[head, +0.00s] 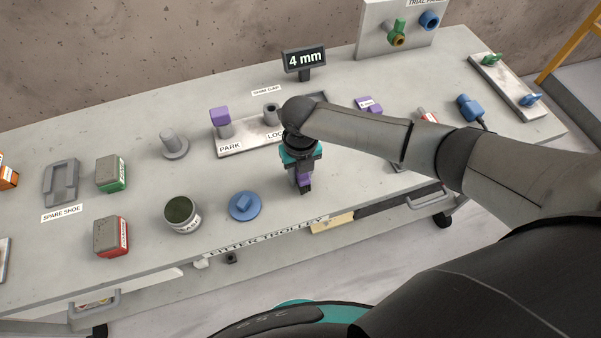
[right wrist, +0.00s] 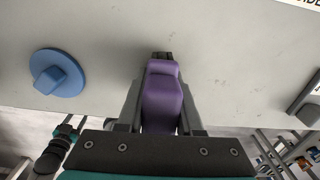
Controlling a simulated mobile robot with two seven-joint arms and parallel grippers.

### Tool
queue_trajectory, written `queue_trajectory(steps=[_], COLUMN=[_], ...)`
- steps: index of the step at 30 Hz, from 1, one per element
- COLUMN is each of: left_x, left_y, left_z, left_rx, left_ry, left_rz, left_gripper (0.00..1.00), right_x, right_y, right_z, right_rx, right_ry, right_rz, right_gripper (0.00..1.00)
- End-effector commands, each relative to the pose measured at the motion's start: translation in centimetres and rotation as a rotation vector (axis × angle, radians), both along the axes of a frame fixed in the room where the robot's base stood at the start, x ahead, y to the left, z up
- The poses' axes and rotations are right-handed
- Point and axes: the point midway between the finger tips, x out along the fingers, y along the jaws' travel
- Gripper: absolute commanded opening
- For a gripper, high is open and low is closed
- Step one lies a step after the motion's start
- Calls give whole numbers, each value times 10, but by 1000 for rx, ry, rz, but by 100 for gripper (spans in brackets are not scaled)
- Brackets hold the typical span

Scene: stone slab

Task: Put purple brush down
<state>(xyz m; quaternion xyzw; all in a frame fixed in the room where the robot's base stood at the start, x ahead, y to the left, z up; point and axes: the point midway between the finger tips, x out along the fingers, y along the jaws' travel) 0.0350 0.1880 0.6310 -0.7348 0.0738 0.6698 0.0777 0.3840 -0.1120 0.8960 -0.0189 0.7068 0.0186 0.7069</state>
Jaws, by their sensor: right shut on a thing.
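The purple brush (right wrist: 162,97) fills the space between the fingers of my right gripper (right wrist: 160,118) in the right wrist view. In the head view the right gripper (head: 303,183) points down over the front part of the trolley top, right of a blue round lid with a square knob. Only a small purple part of the brush (head: 306,181) shows there between the dark fingers. The brush's lower end is hidden, and I cannot tell whether it touches the top.
The blue lid (head: 244,206) lies close to the left of the gripper, and an open grease tin (head: 182,215) stands farther left. Behind are the PARK/LOCK plate (head: 235,149) with a purple-topped post (head: 221,122) and the 4 mm display (head: 305,60). The trolley's front edge (head: 270,237) is near.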

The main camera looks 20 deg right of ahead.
Motion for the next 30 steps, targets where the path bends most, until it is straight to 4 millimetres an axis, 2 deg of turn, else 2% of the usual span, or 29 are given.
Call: queue_trajectory(steps=[14, 15, 22, 26, 30], left_x=[0, 0, 0, -1, 0], left_y=[0, 0, 1, 1, 1], left_z=[-8, -8, -8, -6, -2], left_rx=[1, 1, 1, 1, 2], left_ry=[0, 0, 0, 1, 1], left_rz=[0, 0, 0, 0, -1], left_gripper=[56, 56, 56, 56, 56], right_x=[-1, -1, -3, -2, -1], right_y=[0, 0, 0, -1, -1], right_z=[-13, -14, -14, -1, 26], right_rx=[0, 0, -1, -2, 0], right_ry=[1, 2, 4, 4, 0], right_rz=[0, 0, 0, 0, 0], right_gripper=[0, 38, 64, 65, 65])
